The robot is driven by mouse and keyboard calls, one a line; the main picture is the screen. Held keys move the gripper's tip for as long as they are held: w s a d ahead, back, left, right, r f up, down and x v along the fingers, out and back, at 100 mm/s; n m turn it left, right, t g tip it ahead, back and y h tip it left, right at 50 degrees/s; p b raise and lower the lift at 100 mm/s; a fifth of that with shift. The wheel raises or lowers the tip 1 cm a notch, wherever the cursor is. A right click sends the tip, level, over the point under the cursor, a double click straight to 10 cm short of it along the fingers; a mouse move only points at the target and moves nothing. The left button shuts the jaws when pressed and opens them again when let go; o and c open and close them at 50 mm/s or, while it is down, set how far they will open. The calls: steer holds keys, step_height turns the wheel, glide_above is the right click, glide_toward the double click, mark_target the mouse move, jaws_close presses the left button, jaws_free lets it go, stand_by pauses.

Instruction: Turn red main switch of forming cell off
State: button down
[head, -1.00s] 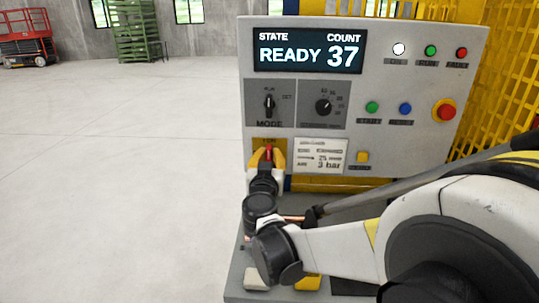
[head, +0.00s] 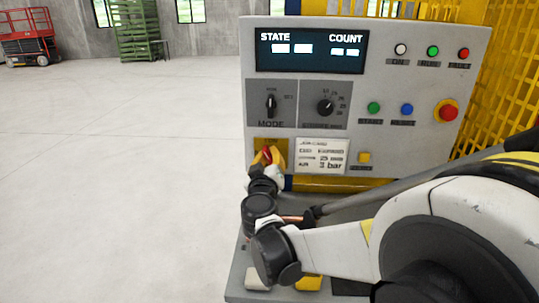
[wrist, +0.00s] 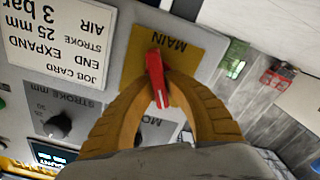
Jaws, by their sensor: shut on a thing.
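The red main switch (head: 267,153) sits on a yellow plate (wrist: 195,62) marked MAIN, at the lower left of the grey control panel (head: 380,60). Its red handle (wrist: 154,75) shows between the yellow fingers in the wrist view, where the panel appears upside down. My gripper (head: 268,158) is shut on this handle, with one finger on each side. In the head view the handle and gripper lean to one side. The panel display (head: 310,50) shows STATE and COUNT with only short pale blocks below them. The fingers hide part of the switch.
The mode knob (head: 271,103) and stroke knob (head: 325,106) are just above the switch. A job card (head: 321,156) is to its right. A red emergency button (head: 446,112) and yellow mesh (head: 500,100) stand further right.

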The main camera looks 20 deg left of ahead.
steer(key=n, duration=0.6)
steer(key=shift+a+f+n, duration=0.2)
steer(key=shift+a+n, duration=0.05)
steer(key=shift+n, duration=0.05)
steer(key=n, duration=0.5)
steer(key=shift+f, duration=0.25)
steer(key=shift+n, duration=0.3)
steer(key=c, duration=1.4)
jaws_free()
steer(key=shift+s, duration=0.1)
steer(key=v, duration=1.2)
